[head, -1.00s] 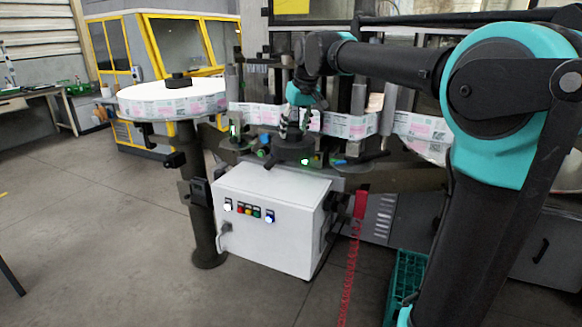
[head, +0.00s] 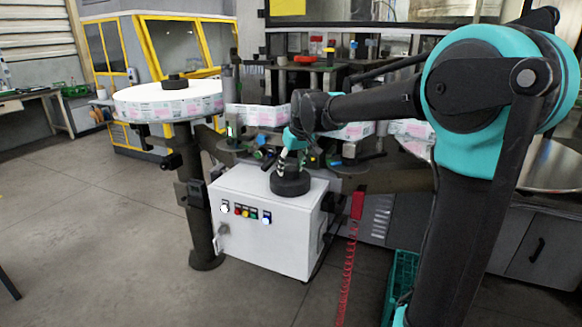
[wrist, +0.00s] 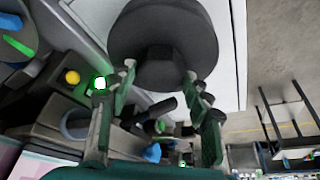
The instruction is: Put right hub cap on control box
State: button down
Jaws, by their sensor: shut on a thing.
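The right hub cap, a black disc with a raised knob, shows in the head view (head: 290,185) at the top of the white control box (head: 268,186). My gripper (head: 291,165) is shut on its knob from above. The cap looks level; I cannot tell whether it touches the box top or hovers just above it. In the wrist view the cap (wrist: 165,30) fills the upper middle, with my fingertips (wrist: 160,80) on either side of its knob. The box's white top (wrist: 231,20) shows beside and behind the cap.
The left reel (head: 165,100) carries its own black hub cap (head: 174,82). The labeller's rollers and guides (head: 345,150) stand close behind the box. A red coiled cable (head: 348,260) and a green crate (head: 403,275) are to its right. Floor at left is open.

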jog(key=c, duration=0.7)
grip_release()
jog(key=shift+f, duration=0.1)
jog(key=v, duration=1.2)
jog(key=s+d+f+m+h, duration=0.1)
jog(key=s+d+f+m, duration=0.1)
jog(key=s+d+f, duration=0.35)
jog(key=s+d+f+m, duration=0.1)
jog(key=s+d+f, duration=0.1)
jog(key=d+f, duration=0.65)
jog(key=s+d+f+m, duration=0.1)
jog(key=s+d+f, duration=0.3)
jog(key=s+f, duration=0.3)
jog(key=s+d+f+m+h, duration=0.1)
jog(key=s+d+f, duration=0.3)
jog(key=s+f, duration=0.4)
notch_tip(320, 180, down, 2)
jog(key=shift+f+m, duration=0.15)
jog(key=shift+m, duration=0.45)
jog(key=shift+s+d, duration=0.1)
